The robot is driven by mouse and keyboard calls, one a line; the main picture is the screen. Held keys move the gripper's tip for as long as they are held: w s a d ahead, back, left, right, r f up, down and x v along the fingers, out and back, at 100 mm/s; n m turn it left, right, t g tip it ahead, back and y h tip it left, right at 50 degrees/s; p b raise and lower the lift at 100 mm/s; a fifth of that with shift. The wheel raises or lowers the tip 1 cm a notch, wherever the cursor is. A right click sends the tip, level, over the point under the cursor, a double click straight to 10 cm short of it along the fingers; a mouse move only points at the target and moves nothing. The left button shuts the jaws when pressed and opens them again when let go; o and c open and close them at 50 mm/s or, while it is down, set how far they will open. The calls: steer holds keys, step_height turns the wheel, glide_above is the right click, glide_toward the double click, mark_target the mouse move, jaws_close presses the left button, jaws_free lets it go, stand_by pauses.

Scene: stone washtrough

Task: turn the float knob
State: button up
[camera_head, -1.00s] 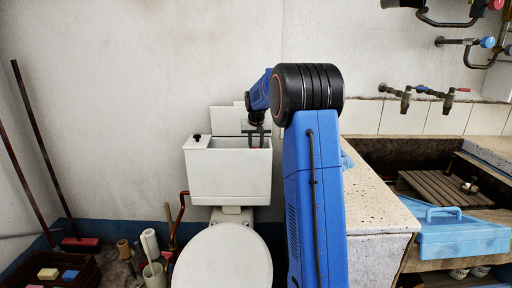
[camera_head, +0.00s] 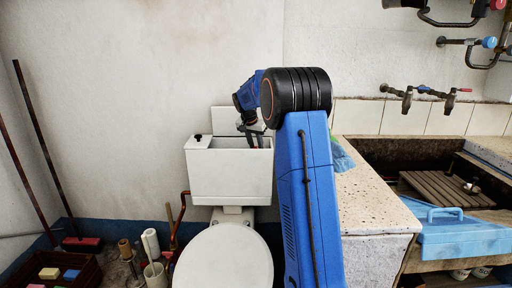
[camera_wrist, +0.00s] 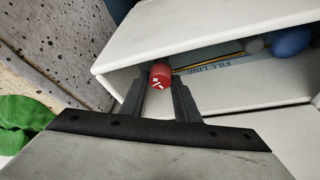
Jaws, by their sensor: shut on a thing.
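The red float knob (camera_wrist: 160,74), marked with plus and minus signs, shows in the wrist view inside the open cistern (camera_wrist: 225,33). My gripper (camera_wrist: 160,84) is shut on the knob, one finger on each side. In the head view my gripper (camera_head: 254,143) reaches down into the top of the white cistern (camera_head: 230,178), and the knob is hidden there. A blue ball-shaped float (camera_wrist: 291,41) and a yellow rod lie inside the cistern to the right, above a "FILL LINE" mark (camera_wrist: 198,70).
The cistern lid (camera_head: 226,117) stands against the wall behind the tank. A speckled stone counter (camera_head: 372,203) is close on the right. A green cloth (camera_wrist: 22,122) lies at the left in the wrist view. The toilet seat (camera_head: 222,258) is below the tank.

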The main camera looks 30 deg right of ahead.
steer(key=shift+a, duration=0.1)
steer(key=o, duration=1)
steer(key=shift+o, duration=0.2)
steer(key=v, duration=1.7)
steer(key=shift+a+r, duration=0.2)
